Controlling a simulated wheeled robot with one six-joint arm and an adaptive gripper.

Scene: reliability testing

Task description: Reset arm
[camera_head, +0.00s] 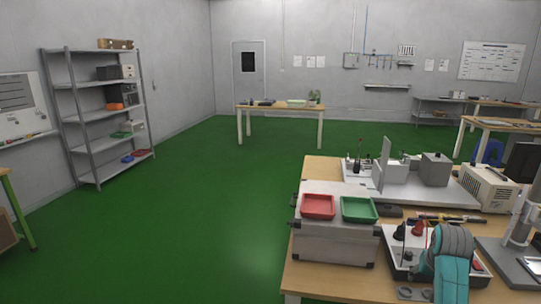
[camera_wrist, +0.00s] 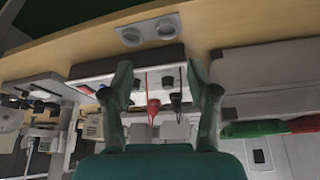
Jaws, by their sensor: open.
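My gripper (camera_wrist: 158,72) is open in the wrist view, its two green-grey fingers spread apart with nothing held. Beyond the fingers is a light tray (camera_wrist: 90,70) with dark parts. A red probe-like piece (camera_wrist: 153,102) and a black one (camera_wrist: 175,97) show between the fingers. In the head view, a teal and grey part of my arm (camera_head: 452,262) is at the lower right, in front of the tray (camera_head: 398,268). The gripper's fingers cannot be made out there.
The wooden workbench (camera_head: 325,170) carries a grey case (camera_head: 335,247) with a red tray (camera_head: 318,206) and a green tray (camera_head: 359,209) on top. A beige instrument (camera_head: 487,188) stands at right. Shelves (camera_head: 100,115) stand at left. The green floor (camera_head: 190,220) is clear.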

